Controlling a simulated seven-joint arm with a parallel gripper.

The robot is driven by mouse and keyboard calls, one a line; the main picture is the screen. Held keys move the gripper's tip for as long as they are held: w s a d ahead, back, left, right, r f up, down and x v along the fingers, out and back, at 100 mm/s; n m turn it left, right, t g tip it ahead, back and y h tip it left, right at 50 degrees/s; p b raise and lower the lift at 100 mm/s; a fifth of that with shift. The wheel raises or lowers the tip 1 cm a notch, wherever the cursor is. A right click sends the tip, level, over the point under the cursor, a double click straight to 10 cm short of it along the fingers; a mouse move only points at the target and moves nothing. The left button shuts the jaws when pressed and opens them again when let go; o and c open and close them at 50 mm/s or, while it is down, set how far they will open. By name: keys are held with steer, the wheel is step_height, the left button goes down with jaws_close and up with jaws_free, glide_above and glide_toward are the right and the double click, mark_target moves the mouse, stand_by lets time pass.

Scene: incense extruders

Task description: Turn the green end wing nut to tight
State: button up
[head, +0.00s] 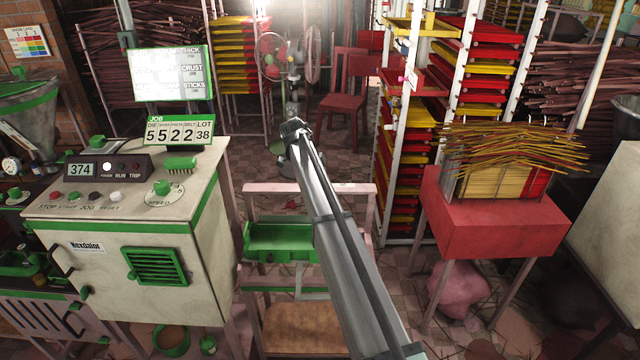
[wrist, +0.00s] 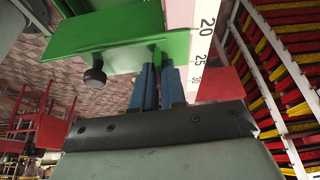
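In the wrist view my gripper (wrist: 159,68) has its two blue fingers close together, with a narrow gap. A thin green tab, which looks like a wing of the green end wing nut (wrist: 157,53), stands between the fingertips. The fingers appear shut on it; the rest of the nut is hidden or merges with the green block (wrist: 115,40) behind. A black round knob (wrist: 95,76) hangs from that block at left. A white scale (wrist: 205,40) marked 20, 25 and 30 runs beside the right finger. In the head view my fingertips and the nut cannot be made out.
In the head view a control cabinet (head: 95,255) stands left, with a green tray (head: 280,240) on a pink frame beside it. A red table (head: 500,225) holding incense sticks stands right. Tall racks (head: 485,80) with red and yellow trays rise behind.

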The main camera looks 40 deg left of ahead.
steer(key=o, duration=0.4)
steer(key=shift+f, duration=0.1)
steer(key=shift+c, duration=0.2)
steer(key=v, duration=1.4)
steer(key=shift+f, duration=0.15)
